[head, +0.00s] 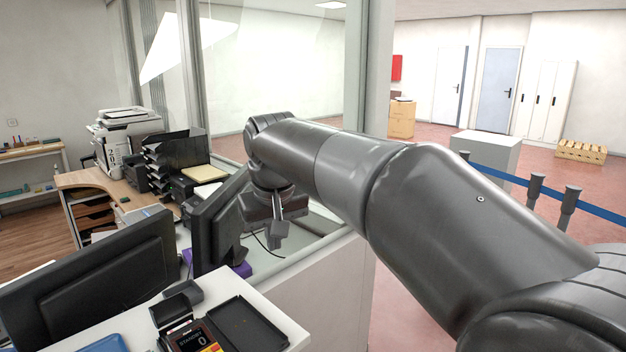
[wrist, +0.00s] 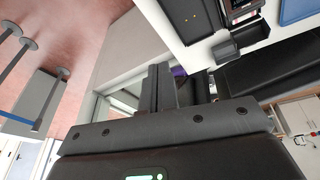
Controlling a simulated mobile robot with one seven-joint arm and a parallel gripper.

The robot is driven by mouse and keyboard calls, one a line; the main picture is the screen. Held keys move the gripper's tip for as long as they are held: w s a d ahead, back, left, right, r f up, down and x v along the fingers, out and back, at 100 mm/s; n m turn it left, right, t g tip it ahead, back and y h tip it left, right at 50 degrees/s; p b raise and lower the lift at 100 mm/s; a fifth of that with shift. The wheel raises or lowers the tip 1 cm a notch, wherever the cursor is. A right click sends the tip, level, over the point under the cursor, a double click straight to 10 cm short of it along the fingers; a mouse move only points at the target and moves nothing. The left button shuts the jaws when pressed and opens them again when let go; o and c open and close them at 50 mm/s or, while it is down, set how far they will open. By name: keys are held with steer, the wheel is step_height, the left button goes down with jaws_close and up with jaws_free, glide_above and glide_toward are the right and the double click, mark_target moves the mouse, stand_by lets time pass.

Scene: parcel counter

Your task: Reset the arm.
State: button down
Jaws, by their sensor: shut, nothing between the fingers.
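My arm reaches from the lower right of the head view across the counter, and my gripper (head: 278,232) hangs at its far end, pointing down beside the monitors. In the wrist view my gripper's fingers (wrist: 161,85) are together at the middle of the picture, with nothing between them. The gripper is above the counter area by the glass partition (head: 275,70). What lies directly under the fingertips is partly hidden by the gripper itself.
Two dark monitors (head: 95,275) stand close to the gripper's left. A card terminal (head: 190,338) and a black tray (head: 246,325) lie on the white counter in front. A printer (head: 125,135) stands farther back. Belt posts (head: 568,205) stand on the open floor at right.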

steer(key=s+d+f+m+t, duration=0.2)
steer(key=s+d+f+m, duration=0.1)
steer(key=s+d, duration=0.95)
steer(key=s+d+f+m, duration=0.2)
steer(key=s+d+f, duration=0.7)
steer(key=shift+d+f+t+h, duration=0.2)
steer(key=shift+d+t+h, duration=0.1)
steer(key=shift+d+h, duration=0.1)
steer(key=c, duration=2.2)
jaws_free()
steer(key=shift+s, duration=0.1)
